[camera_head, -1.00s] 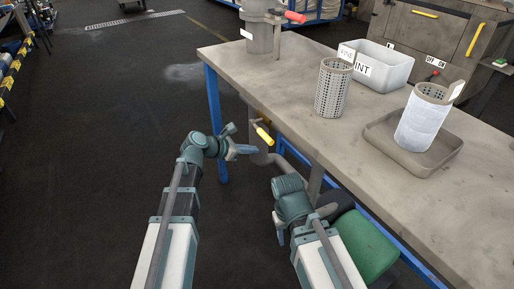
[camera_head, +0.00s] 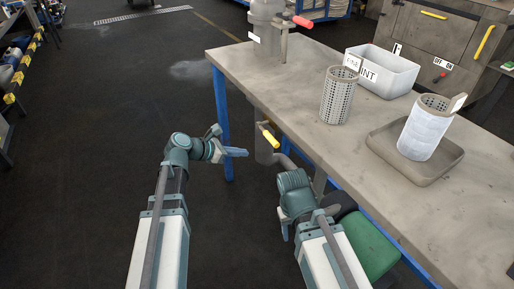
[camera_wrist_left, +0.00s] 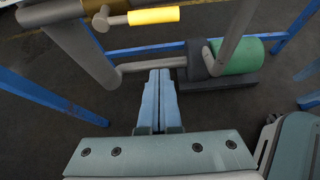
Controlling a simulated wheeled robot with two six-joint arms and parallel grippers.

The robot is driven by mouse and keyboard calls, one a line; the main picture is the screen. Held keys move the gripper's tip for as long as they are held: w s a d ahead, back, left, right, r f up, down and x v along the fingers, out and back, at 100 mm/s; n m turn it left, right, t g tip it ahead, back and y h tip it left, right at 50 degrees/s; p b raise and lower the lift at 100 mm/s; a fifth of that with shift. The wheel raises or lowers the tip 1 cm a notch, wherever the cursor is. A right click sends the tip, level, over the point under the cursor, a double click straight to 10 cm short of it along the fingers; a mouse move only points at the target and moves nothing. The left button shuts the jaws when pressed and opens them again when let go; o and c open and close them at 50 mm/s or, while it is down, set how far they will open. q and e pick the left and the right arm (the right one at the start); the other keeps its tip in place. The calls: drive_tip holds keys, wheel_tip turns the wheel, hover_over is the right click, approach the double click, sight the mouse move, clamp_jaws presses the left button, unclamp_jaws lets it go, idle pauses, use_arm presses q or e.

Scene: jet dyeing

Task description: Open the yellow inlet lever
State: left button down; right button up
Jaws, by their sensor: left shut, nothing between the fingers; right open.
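The yellow inlet lever (camera_head: 270,138) sticks out from a grey vertical pipe under the table's near left edge. In the left wrist view the yellow lever (camera_wrist_left: 153,15) is at the top, beyond the fingertips and slightly left of them. My left gripper (camera_head: 240,152) is left of the lever and apart from it. Its two blue fingers (camera_wrist_left: 160,78) are shut together with nothing between them. My right gripper (camera_head: 284,226) is below and right of the lever, open, and partly hidden by its own wrist.
The grey table (camera_head: 290,80) carries a perforated cylinder (camera_head: 337,98), a white bin (camera_head: 382,78) and a tray (camera_head: 445,172) with a white-wrapped cylinder (camera_head: 424,130). A red-handled vessel (camera_head: 264,30) stands at its far end. A blue leg (camera_head: 221,120) and a green cylinder (camera_head: 362,245) are near my arms.

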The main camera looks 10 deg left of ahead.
use_arm(q)
drive_tip(key=b+x, duration=0.5)
drive_tip(key=x, duration=0.5)
drive_tip(key=shift+w+d+r+p, duration=0.1)
drive_tip(key=shift+d+r+p, duration=0.1)
drive_tip(key=shift+r+p, duration=0.8)
drive_tip(key=shift+w+d+r+p, duration=0.1)
drive_tip(key=shift+d+r+p, duration=0.1)
drive_tip(key=shift+r+p, duration=0.8)
drive_tip(key=shift+w+d+r+p, duration=0.1)
drive_tip(key=shift+r+p, duration=0.6)
